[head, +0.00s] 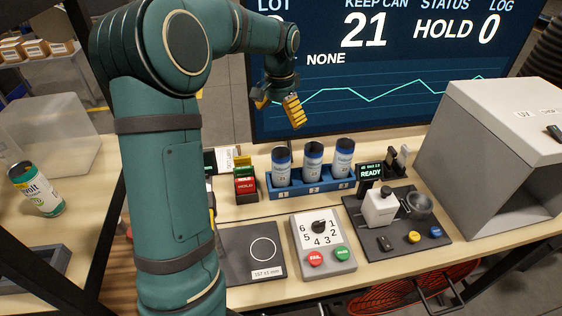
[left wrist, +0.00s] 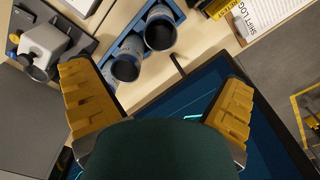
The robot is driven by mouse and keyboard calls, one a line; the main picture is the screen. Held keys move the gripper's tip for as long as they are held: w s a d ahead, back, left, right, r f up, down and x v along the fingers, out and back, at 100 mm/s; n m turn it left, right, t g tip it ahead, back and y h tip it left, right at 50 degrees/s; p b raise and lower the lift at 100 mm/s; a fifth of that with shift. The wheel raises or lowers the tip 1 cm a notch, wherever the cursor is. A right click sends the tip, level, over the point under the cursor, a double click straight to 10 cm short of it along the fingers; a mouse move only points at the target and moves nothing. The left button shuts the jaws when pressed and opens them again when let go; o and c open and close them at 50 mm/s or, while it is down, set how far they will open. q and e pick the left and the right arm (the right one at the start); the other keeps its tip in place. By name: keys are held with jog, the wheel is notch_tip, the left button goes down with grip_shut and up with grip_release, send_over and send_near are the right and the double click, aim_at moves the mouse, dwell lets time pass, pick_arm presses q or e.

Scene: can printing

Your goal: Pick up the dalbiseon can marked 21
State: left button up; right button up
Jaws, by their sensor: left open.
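Three dark-topped cans with blue and white labels stand upright in a blue rack (head: 310,190): a left can (head: 281,168), a middle can (head: 312,162) and a right can (head: 343,160). Their small markings are too small for me to tell which is 21. My left gripper (head: 279,114) is open and empty, above and behind the rack, in front of the screen. In the left wrist view, its yellow fingers (left wrist: 155,85) are spread wide, with two cans (left wrist: 125,66) (left wrist: 160,30) beyond them, apart from the fingers. My right gripper is not in view.
A large screen (head: 400,60) behind the bench reads KEEP CAN 21. A red HOLD block (head: 246,186), a dial box (head: 323,243), a white device (head: 381,208) and a grey box (head: 490,150) surround the rack.

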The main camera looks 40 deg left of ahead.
pick_arm(q)
send_over(281, 154)
jog(key=s+d, duration=0.2)
jog(key=f, duration=0.5)
jog(key=f+b, duration=0.1)
jog(key=f, duration=0.1)
jog(key=shift+a+f, duration=0.25)
jog(key=shift+f, duration=0.1)
jog(key=shift+w+f, duration=0.2)
jog(key=shift+f, duration=2.75)
jog(key=c, duration=0.9)
jog(key=shift+o, duration=0.2)
